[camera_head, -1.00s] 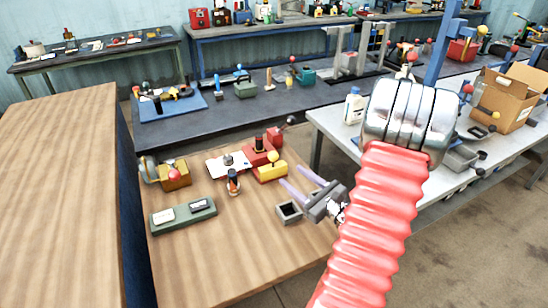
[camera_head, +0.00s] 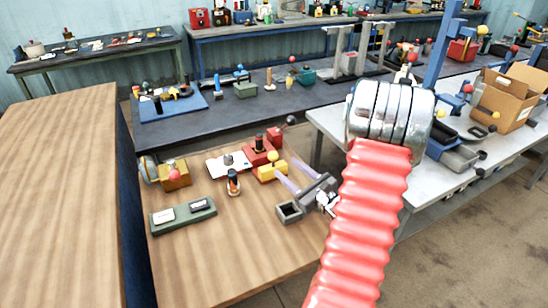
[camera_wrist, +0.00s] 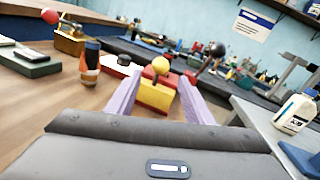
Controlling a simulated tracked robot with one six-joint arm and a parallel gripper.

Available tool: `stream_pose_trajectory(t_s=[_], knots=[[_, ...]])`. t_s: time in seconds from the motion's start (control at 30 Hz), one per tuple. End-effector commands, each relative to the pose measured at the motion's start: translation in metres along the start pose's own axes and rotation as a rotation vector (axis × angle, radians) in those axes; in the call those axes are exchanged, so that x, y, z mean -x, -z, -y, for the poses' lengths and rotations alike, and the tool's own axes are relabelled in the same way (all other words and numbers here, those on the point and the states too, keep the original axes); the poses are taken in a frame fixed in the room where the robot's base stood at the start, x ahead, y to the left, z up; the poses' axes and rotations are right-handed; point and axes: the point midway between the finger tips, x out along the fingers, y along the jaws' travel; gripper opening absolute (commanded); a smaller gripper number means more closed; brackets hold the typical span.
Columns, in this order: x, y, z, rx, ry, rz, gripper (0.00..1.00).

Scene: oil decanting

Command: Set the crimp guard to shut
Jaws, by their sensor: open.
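On the wooden bench, a red and yellow device (camera_head: 262,155) has a yellow front block (camera_head: 271,172) with a yellow ball knob and a lever with a dark ball (camera_head: 291,120) at its back right. No label shows which part is the crimp guard. My gripper (camera_head: 284,161) is open and empty, its purple fingers pointing at the yellow block. In the wrist view, the block (camera_wrist: 153,96) and its yellow knob (camera_wrist: 162,63) appear between the fingers (camera_wrist: 160,77). I cannot tell whether the fingertips touch it. The dark ball lever (camera_wrist: 217,50) stands behind, to the right.
Left of the device are a dark bottle with an orange band (camera_head: 233,183), a brass block with a red knob (camera_head: 175,176) and a green tray (camera_head: 183,216). A grey open box (camera_head: 290,212) stands below my fingers.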

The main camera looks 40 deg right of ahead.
Motion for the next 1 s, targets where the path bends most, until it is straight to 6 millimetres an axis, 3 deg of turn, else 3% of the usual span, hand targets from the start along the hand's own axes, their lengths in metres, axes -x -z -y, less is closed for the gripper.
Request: stream_pose_trajectory(t_s=[0.53, 1.0], knots=[[-0.079, 0.0, 0.0, 0.0, -0.001, 0.001, 0.47], [-0.089, 0.0, 0.001, -0.001, 0.001, 0.0, 0.46]])
